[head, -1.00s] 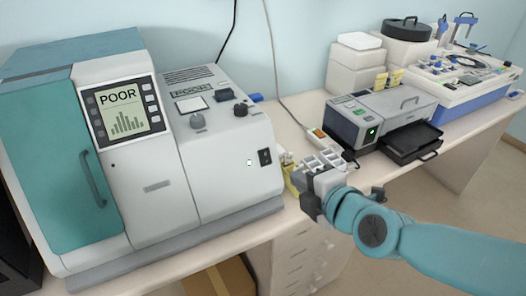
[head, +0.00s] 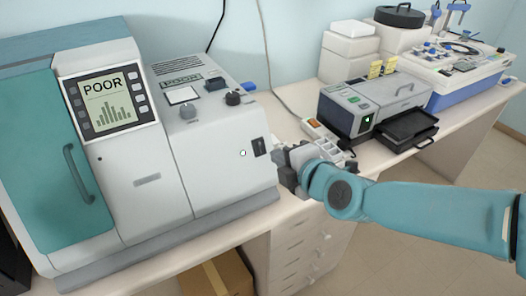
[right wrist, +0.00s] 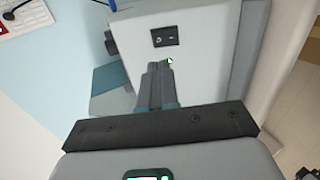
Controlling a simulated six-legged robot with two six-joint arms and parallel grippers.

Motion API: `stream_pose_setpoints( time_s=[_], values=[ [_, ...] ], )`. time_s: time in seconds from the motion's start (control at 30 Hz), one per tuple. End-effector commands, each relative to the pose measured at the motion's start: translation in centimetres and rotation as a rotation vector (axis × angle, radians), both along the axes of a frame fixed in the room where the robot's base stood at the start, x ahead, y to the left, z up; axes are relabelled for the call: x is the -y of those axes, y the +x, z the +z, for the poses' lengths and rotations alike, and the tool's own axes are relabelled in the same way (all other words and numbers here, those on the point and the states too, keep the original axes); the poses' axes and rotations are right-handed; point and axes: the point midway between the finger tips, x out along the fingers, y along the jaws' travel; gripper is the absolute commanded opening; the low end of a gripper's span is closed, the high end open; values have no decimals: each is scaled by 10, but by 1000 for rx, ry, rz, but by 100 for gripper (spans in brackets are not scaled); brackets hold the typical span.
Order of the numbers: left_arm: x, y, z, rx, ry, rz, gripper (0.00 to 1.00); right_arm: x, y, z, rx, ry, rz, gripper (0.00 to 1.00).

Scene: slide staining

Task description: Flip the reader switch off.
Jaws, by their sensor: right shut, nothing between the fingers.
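The reader (head: 150,190) is a large white and teal machine at the left of the head view. Its screen (head: 108,101) reads POOR above a bar graph. The dark rocker switch (head: 260,147) is on its right front, beside a small lit lamp (head: 242,153). My right gripper (head: 281,158) is just right of the switch, its fingers shut and empty. In the right wrist view the switch (right wrist: 165,37) lies just beyond the fingertips (right wrist: 158,66); I cannot tell whether they touch the panel. My left gripper is not in view.
A small grey printer-like device (head: 372,108) with a black tray stands right of the reader. White boxes (head: 345,50) and a blue-white instrument (head: 462,75) stand farther back. Small items (head: 330,150) lie on the bench behind my right gripper. Drawers (head: 305,240) are below.

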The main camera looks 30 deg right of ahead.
Motion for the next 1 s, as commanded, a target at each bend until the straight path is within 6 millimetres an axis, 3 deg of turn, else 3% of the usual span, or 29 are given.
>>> stream_pose_setpoints(
  time_s=[0.2, 0.4, 0.87, 1.0],
  values=[
    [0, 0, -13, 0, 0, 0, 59, -1, 45, -20, -2, 0, 2, 0],
    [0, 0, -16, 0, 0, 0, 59, 0, 70, -28, 0, 0, 0, 0],
    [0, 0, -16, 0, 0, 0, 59, 0, 78, -30, 1, 0, 0, 0],
    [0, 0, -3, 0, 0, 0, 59, 0, 85, -26, -4, 0, 0, 0]
  ],
)
